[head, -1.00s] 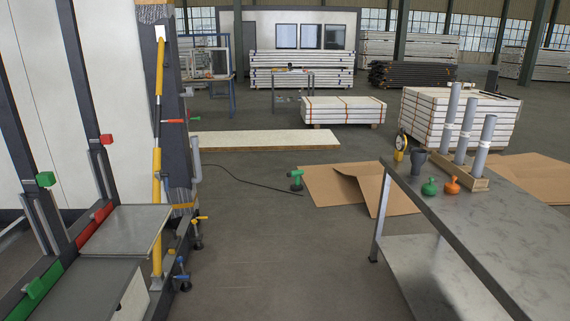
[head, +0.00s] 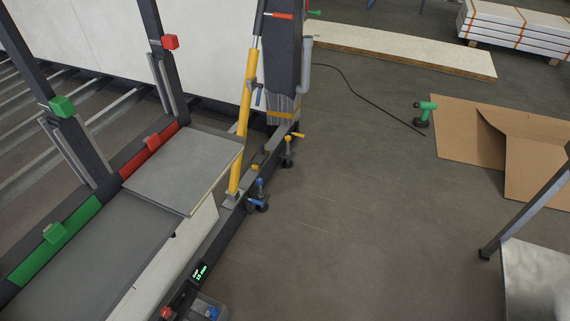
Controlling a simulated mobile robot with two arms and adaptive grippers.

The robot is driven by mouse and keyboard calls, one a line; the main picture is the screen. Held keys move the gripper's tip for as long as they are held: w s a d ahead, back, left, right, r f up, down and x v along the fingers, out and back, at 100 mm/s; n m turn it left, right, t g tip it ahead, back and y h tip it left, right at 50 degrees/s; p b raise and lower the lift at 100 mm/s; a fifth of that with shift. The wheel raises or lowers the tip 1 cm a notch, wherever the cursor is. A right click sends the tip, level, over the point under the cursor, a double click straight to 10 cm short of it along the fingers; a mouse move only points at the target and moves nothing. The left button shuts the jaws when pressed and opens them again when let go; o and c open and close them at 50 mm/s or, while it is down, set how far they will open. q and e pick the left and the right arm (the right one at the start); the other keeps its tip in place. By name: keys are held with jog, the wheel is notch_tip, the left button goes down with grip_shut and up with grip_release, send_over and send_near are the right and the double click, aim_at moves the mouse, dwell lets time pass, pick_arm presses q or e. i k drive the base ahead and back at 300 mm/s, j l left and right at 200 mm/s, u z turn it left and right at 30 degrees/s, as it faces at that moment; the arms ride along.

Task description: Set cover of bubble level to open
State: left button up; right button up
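I cannot pick out the bubble level or its cover for certain. A small dark display with green digits (head: 200,272) sits on the dark frame beam at the bottom of the head view. Below it, a greyish box (head: 205,308) with a small blue part is cut off by the bottom edge; I cannot tell if it has a cover. A small red knob (head: 166,312) is left of that box. Neither of my grippers shows in the head view.
A grey panel (head: 185,165) and a larger one (head: 95,255) lie along the frame at left, beside a red strip (head: 150,150) and a green strip (head: 52,243). A yellow strut (head: 243,125) stands behind. The floor (head: 370,240) is clear up to a table leg (head: 525,215).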

aim_at(262, 156)
jog(key=i+l+u, duration=0.25)
jog(key=i+l, duration=0.3)
jog(key=i, duration=0.15)
jog(key=i+l+u, duration=0.1)
jog(key=i+l, duration=0.2)
jog(key=i, duration=0.2)
